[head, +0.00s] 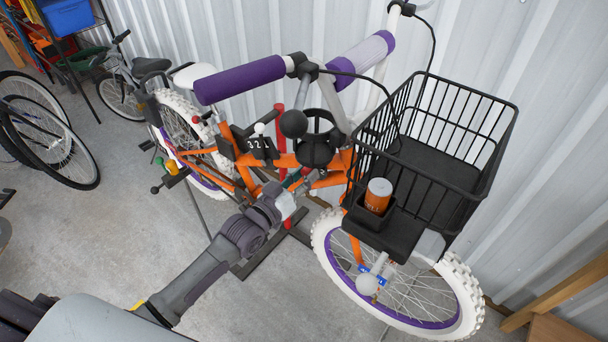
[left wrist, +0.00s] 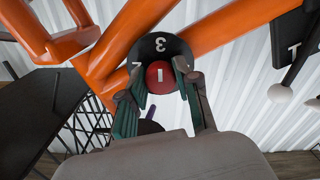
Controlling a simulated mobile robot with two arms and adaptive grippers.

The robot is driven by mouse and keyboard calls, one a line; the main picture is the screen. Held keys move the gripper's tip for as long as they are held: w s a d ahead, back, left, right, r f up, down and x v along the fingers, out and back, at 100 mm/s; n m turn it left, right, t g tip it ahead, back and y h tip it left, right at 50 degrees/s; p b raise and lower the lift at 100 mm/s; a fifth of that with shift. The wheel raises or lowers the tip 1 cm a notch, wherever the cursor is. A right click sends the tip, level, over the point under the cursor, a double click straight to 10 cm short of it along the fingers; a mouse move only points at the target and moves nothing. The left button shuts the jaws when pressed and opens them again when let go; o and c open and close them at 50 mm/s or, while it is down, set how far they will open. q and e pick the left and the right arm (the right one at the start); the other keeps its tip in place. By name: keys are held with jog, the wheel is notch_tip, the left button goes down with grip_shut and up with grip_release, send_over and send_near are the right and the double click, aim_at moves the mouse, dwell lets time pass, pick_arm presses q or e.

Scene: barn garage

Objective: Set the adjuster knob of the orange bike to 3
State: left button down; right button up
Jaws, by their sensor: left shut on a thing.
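The orange bike (head: 245,180) stands with its frame across the middle of the head view. In the left wrist view, a black round dial (left wrist: 176,46) sits on the orange frame tube (left wrist: 215,28). It bears a white 3 at the top and a partly covered figure at the left. The red adjuster knob (left wrist: 160,76) is at its centre, and its white mark lines up with the 3. My left gripper (left wrist: 160,92) is shut on the knob, a finger on either side. In the head view, my left gripper (head: 299,192) reaches the frame and hides the knob. My right gripper is out of view.
A black wire basket (head: 440,130) with an orange can (head: 378,196) hangs at the front. A black numbered plate (head: 258,148) with a white-balled lever is nearby on the frame. Other bikes are at the left; open floor lies between.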

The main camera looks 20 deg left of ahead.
pick_arm(q)
jog(key=shift+f, duration=0.1)
dwell(0.5)
jog(key=c, duration=0.8)
grip_release()
jog(key=shift+s, duration=0.1)
jog(key=v, duration=1.2)
